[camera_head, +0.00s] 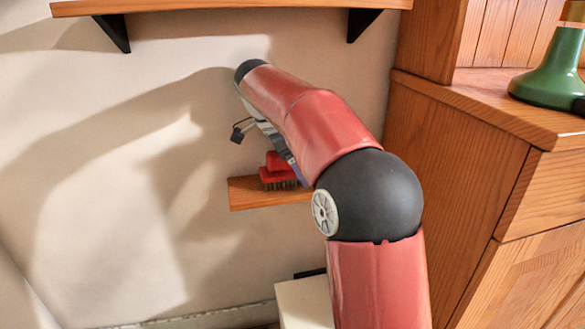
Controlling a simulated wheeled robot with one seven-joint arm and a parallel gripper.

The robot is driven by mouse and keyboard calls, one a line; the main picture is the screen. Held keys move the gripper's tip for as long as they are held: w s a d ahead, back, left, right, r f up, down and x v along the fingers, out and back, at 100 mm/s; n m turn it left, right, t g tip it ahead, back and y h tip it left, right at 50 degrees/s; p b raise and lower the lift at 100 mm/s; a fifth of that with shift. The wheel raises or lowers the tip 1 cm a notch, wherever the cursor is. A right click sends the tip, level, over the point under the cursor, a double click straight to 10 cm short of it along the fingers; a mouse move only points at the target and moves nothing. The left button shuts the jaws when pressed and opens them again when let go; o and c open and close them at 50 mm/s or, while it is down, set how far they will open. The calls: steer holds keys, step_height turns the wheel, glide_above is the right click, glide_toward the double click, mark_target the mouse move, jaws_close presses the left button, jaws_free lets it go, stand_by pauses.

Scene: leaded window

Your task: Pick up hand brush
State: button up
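The hand brush (277,174) is red with dark bristles. It rests bristles down on a small low wooden shelf (252,194) against the wall. My gripper (281,147) is partly visible as grey parts beside my red forearm, just above the brush in the picture. My arm hides most of it, including the fingertips. I cannot tell whether it touches the brush or whether it is open. A bluish-purple piece (298,173) shows at the brush's right, mostly behind my arm; I cannot tell what it is.
A higher wooden shelf (230,5) on black brackets runs above my arm. A wooden cabinet (455,190) stands close on the right, with a green-based object (549,78) on top. A pale block (303,303) stands below the low shelf. The wall at left is clear.

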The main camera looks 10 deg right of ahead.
steer(key=shift+f, duration=0.15)
steer(key=c, duration=1.1)
step_height(320, 180, up, 8)
steer(key=p, duration=0.3)
steer(key=shift+s+f, duration=0.1)
steer(key=shift+s, duration=0.05)
steer(key=s+b, duration=0.1)
steer(key=s, duration=0.9)
steer(key=s+b, duration=0.1)
steer(key=s, duration=0.8)
steer(key=shift+s+f, duration=0.2)
steer(key=shift+s, duration=0.15)
